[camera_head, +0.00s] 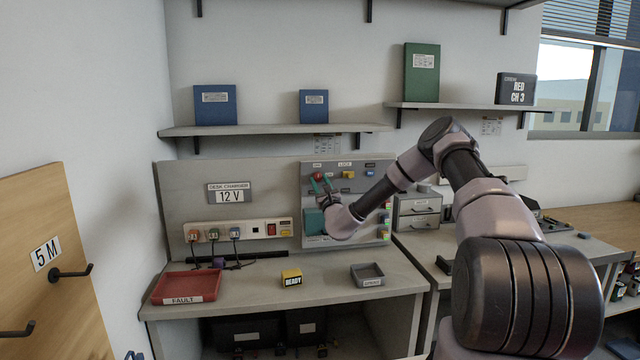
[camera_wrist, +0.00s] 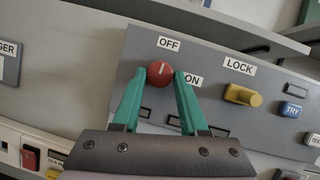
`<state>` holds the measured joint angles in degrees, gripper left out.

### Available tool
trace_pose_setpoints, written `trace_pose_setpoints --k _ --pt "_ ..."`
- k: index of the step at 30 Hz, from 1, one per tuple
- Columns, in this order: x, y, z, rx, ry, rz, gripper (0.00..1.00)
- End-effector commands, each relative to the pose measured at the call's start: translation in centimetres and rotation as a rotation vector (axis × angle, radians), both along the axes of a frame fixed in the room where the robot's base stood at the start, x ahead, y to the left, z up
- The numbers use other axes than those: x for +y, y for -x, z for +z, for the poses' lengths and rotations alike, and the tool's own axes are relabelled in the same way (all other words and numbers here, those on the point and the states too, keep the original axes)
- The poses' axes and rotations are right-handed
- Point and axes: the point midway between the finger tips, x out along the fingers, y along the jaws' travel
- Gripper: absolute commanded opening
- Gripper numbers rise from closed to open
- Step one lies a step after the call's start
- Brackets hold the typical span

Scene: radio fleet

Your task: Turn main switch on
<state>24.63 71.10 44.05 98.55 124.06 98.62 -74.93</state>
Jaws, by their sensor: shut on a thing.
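The main switch is a round red knob (camera_wrist: 159,72) with a white pointer line, on a grey panel (camera_wrist: 215,85). An OFF label (camera_wrist: 169,43) is above it and an ON label (camera_wrist: 193,80) is to its right. The pointer line looks near upright, toward OFF. My gripper (camera_wrist: 159,80), with green fingers, is shut on the knob, one finger on each side. In the head view my gripper (camera_head: 320,185) reaches the upper left of the panel, and the red knob (camera_head: 318,176) shows between the fingers.
A yellow LOCK switch (camera_wrist: 243,95) and a blue TRY button (camera_wrist: 292,109) are to the right of the knob. A power strip (camera_head: 240,232) is on the left.

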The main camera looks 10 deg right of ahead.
Motion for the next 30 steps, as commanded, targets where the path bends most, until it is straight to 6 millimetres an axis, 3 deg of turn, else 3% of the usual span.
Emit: trace_pose_setpoints --k 30 --pt "1.04 0.04 -0.04 0.003 -0.902 -0.001 0.00"
